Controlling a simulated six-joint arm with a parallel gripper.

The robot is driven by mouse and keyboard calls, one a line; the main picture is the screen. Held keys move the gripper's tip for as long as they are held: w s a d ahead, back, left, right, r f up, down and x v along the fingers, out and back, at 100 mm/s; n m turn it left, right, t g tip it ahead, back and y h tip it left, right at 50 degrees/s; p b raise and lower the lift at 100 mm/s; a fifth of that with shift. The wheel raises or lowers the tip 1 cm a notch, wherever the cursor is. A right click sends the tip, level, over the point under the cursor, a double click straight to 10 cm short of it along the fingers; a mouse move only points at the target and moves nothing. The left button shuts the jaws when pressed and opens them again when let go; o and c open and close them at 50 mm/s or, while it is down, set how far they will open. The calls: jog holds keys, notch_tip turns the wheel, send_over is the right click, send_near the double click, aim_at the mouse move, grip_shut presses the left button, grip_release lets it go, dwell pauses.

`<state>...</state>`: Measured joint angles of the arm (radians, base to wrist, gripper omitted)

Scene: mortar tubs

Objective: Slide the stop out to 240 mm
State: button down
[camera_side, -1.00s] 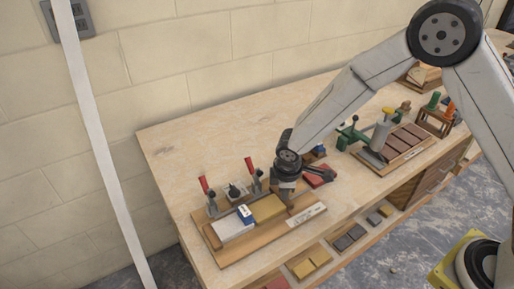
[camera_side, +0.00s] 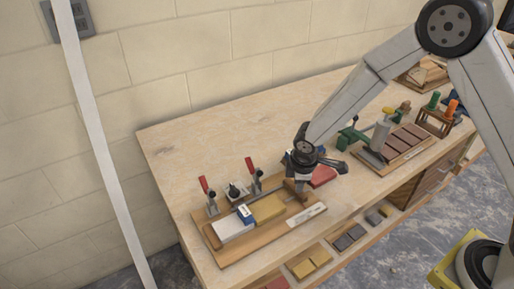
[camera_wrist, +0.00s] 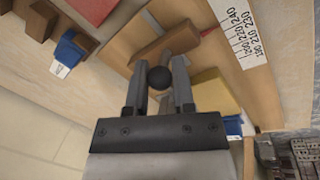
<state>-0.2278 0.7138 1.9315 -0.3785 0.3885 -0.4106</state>
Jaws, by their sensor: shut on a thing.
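The stop is a brown wooden block (camera_wrist: 165,38) with a black ball knob (camera_wrist: 159,77) and a small red pointer (camera_wrist: 207,32). In the wrist view my gripper (camera_wrist: 160,85) is shut on the knob, one finger at each side. The pointer lies beside the white scale (camera_wrist: 238,32), near its high-number end; its exact reading is too small to tell. In the side view my gripper (camera_side: 302,184) is low over the right part of the wooden board (camera_side: 232,256), largely hiding the stop. The scale strip (camera_side: 307,214) lies along the board's front.
A red block (camera_side: 323,175) lies close behind my gripper on the bench.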

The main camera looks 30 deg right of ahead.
jog(key=shift+c, duration=2.3)
grip_release()
jog(key=shift+r, duration=0.15)
notch_tip(320, 180, up, 7)
jog(key=s, duration=0.1)
jog(key=shift+s+a+r, duration=0.15)
jog(key=shift+a+r, duration=0.05)
jog(key=shift+a, duration=0.2)
jog(key=s+d+r+m, duration=0.2)
jog(key=s+d+m, duration=0.2)
jog(key=s, duration=0.3)
jog(key=s+d+r+m+y, duration=0.1)
jog(key=s+d+m, duration=0.3)
jog(key=s+m, duration=0.3)
jog(key=shift+d+r+t, duration=0.15)
jog(key=shift+r+t, duration=0.2)
jog(key=shift+t, duration=0.05)
